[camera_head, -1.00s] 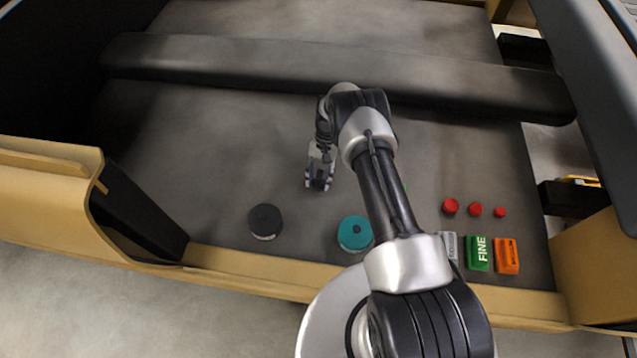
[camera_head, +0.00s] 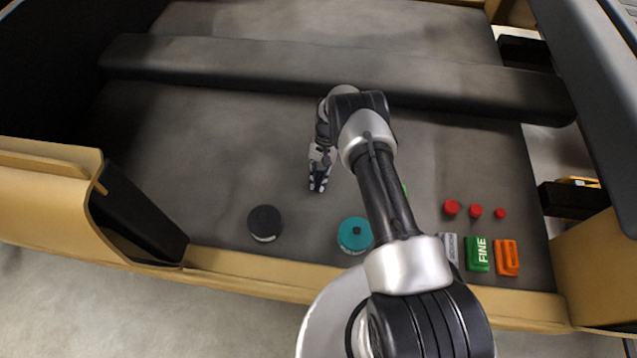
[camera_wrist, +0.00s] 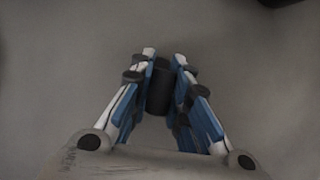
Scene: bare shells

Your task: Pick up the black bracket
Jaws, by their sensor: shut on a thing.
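My gripper (camera_head: 319,184) is low over the grey floor of the shell, left of my arm's forearm. In the wrist view, my gripper (camera_wrist: 162,62) has its blue and white fingers closed in on a dark, black piece, the black bracket (camera_wrist: 159,92), which sits between them. Only part of the bracket shows; its shape is mostly hidden by the fingers. In the head view the bracket cannot be made out between the fingers. I cannot tell whether it touches the floor.
A dark grey disc (camera_head: 265,223) and a teal disc (camera_head: 355,234) lie near the front edge. Several small items stand at right: red caps (camera_head: 451,207), a green block (camera_head: 477,254) and an orange block (camera_head: 507,258). A dark crossbar (camera_head: 230,68) spans behind my gripper.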

